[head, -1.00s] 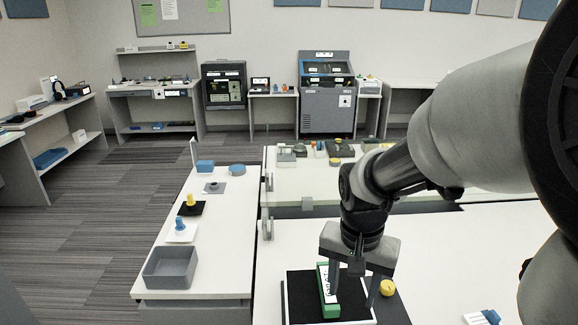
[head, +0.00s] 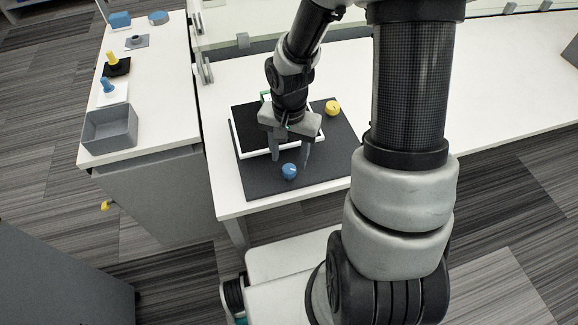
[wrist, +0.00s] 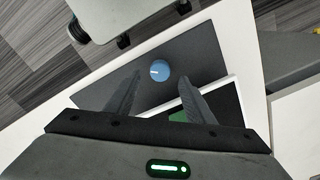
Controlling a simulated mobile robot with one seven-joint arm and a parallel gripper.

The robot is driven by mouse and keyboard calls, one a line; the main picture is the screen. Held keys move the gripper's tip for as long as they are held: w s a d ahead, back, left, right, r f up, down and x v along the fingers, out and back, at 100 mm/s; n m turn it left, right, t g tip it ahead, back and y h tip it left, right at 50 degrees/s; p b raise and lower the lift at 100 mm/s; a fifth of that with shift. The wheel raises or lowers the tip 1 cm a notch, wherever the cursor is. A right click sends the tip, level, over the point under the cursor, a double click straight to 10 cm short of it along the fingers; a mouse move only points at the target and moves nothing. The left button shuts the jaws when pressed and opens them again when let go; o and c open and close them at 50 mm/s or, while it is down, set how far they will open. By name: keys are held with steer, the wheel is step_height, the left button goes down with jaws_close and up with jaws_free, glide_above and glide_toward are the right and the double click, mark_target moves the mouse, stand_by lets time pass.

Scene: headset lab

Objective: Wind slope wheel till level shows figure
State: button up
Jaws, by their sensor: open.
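A blue round knob (head: 289,171) with a pale mark sits on the dark grey base board near its front edge. It also shows in the wrist view (wrist: 160,70). A yellow knob (head: 332,107) sits at the board's back right. The black plate with a white rim (head: 245,135) lies on the board. A bit of the green level (head: 265,96) shows behind my gripper; the rest is hidden, and its figure cannot be read. My gripper (head: 291,160) is open and empty, pointing down, with its fingertips close to the blue knob, one to each side in the wrist view.
The dark grey board (head: 260,184) lies on the white table (head: 225,110). A side table at left holds a grey bin (head: 110,130), a blue peg (head: 107,85) and a yellow peg (head: 112,60). The white table is clear to the right.

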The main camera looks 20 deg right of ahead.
mark_target(289, 169)
steer(key=shift+f+b, duration=0.4)
steer(key=shift+f, duration=1.9)
steer(key=shift+c, duration=0.3)
steer(key=c, duration=1)
